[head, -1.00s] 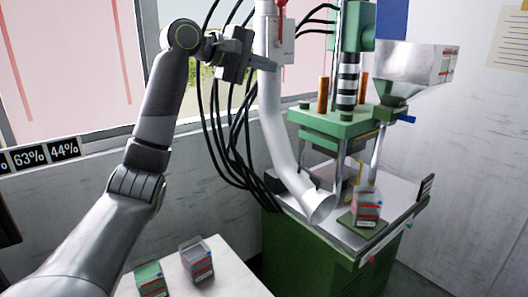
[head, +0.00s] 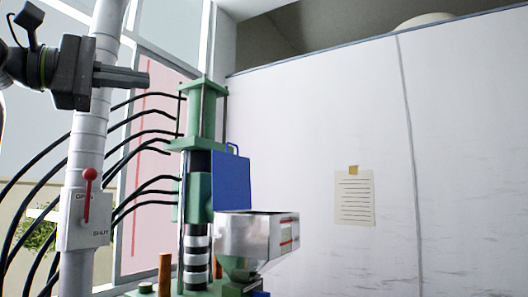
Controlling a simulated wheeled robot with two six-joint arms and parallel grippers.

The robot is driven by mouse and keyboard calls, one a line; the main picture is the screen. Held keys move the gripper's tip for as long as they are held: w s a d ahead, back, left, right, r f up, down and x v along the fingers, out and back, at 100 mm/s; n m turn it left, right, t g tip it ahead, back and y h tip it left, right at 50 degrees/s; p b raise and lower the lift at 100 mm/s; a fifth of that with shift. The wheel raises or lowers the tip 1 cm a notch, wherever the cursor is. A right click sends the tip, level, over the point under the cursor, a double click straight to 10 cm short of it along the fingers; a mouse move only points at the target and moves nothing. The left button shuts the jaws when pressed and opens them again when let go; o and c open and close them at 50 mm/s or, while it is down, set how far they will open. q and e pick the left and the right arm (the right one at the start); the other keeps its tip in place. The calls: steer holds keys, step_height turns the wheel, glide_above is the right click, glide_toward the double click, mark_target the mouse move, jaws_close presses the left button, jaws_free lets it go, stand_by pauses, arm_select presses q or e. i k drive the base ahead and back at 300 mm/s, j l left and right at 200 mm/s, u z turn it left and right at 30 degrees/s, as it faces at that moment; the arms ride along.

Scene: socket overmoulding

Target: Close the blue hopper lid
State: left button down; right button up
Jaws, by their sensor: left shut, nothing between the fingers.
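The blue hopper lid (head: 231,182) stands upright, open, at the back edge of the metal hopper (head: 250,236). It has a small handle on its top edge. The hopper sits beside the green machine column, and its top is uncovered. My left gripper (head: 146,77) is at the upper left, shut and empty, in front of the grey pipe. It is well to the left of the lid and higher than it, not touching it. My right gripper is not in view.
A vertical grey pipe (head: 86,150) carries a box with a red lever (head: 88,190) marked OPEN and SHUT. The green press (head: 203,115) and several black hoses (head: 150,140) stand between my gripper and the lid. A paper note (head: 354,198) hangs on the wall. Space right of the hopper is clear.

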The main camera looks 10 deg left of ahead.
mark_target(231, 178)
steer(key=i+l, duration=0.15)
steer(key=i, duration=0.3)
steer(key=i+l, duration=0.1)
steer(key=i, duration=0.35)
steer(key=i+l+u, duration=0.1)
steer(key=i, duration=0.35)
steer(key=i+j+u, duration=0.1)
steer(key=i+u, duration=0.35)
steer(key=i, duration=0.35)
